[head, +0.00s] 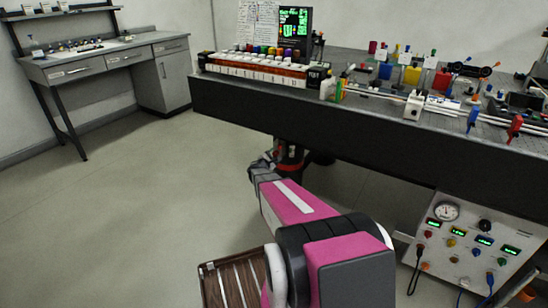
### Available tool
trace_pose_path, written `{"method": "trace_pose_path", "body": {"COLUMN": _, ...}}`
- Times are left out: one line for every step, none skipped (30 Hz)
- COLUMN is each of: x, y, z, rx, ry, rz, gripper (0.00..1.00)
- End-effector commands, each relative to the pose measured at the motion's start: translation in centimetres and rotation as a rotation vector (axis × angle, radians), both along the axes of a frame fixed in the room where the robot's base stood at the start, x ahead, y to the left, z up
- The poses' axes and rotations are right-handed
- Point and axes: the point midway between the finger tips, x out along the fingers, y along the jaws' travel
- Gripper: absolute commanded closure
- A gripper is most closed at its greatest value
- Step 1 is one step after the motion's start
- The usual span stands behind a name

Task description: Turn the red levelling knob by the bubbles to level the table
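The optical table (300,115) is a long dark slab running from the centre to the right of the head view. Under its front edge, a red and black part (291,151) shows on a dark support; it may be the red levelling knob, but my arm partly covers it. My gripper (264,162) is at the far end of my pink arm, beside this red part and below the slab. Whether it touches the part, and whether its fingers are open or shut, I cannot tell. I cannot make out any bubbles.
Coloured optics and posts (412,75) crowd the table top, with a lit green display (294,25) at its back left. A panel with a gauge and coloured knobs (470,240) stands at lower right, cables hanging. A grey desk (105,60) is at far left. The floor between is clear.

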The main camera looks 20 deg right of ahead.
Motion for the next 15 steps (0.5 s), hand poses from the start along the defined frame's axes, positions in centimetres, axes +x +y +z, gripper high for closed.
{"method": "trace_pose_path", "body": {"x": 0.0, "y": 0.0, "z": 0.0, "rx": 0.000, "ry": 0.000, "rz": 0.000, "gripper": 0.40}}
{"method": "trace_pose_path", "body": {"x": 0.0, "y": 0.0, "z": 0.0, "rx": 0.000, "ry": 0.000, "rz": 0.000, "gripper": 0.40}}
{"method": "trace_pose_path", "body": {"x": 0.0, "y": 0.1, "z": 0.0, "rx": 0.000, "ry": 0.000, "rz": 0.000, "gripper": 0.40}}
{"method": "trace_pose_path", "body": {"x": -0.1, "y": 0.2, "z": 0.0, "rx": -0.001, "ry": 0.000, "rz": 0.001, "gripper": 0.40}}
{"method": "trace_pose_path", "body": {"x": -0.2, "y": 0.3, "z": 0.0, "rx": 0.000, "ry": 0.000, "rz": 0.001, "gripper": 0.40}}
{"method": "trace_pose_path", "body": {"x": -0.4, "y": 0.6, "z": 0.0, "rx": 0.000, "ry": 0.000, "rz": 0.001, "gripper": 0.40}}
{"method": "trace_pose_path", "body": {"x": -0.7, "y": 0.9, "z": 0.1, "rx": 0.000, "ry": 0.000, "rz": 0.001, "gripper": 0.40}}
{"method": "trace_pose_path", "body": {"x": -0.9, "y": 1.2, "z": 0.1, "rx": 0.001, "ry": 0.000, "rz": 0.002, "gripper": 0.40}}
{"method": "trace_pose_path", "body": {"x": -1.3, "y": 1.6, "z": 0.1, "rx": 0.000, "ry": 0.000, "rz": 0.001, "gripper": 0.40}}
{"method": "trace_pose_path", "body": {"x": -1.7, "y": 2.0, "z": 0.1, "rx": 0.000, "ry": 0.000, "rz": 0.001, "gripper": 0.40}}
{"method": "trace_pose_path", "body": {"x": -2.0, "y": 2.4, "z": 0.2, "rx": 0.000, "ry": 0.000, "rz": 0.001, "gripper": 0.40}}
{"method": "trace_pose_path", "body": {"x": -2.5, "y": 3.1, "z": 0.1, "rx": 0.000, "ry": 0.000, "rz": 0.001, "gripper": 0.40}}
{"method": "trace_pose_path", "body": {"x": -2.9, "y": 3.5, "z": 0.1, "rx": 0.001, "ry": 0.000, "rz": 0.002, "gripper": 0.40}}
{"method": "trace_pose_path", "body": {"x": -3.3, "y": 4.0, "z": 0.1, "rx": 0.001, "ry": 0.000, "rz": 0.002, "gripper": 0.40}}
{"method": "trace_pose_path", "body": {"x": -3.8, "y": 4.6, "z": 0.1, "rx": 0.001, "ry": 0.000, "rz": 0.002, "gripper": 0.40}}
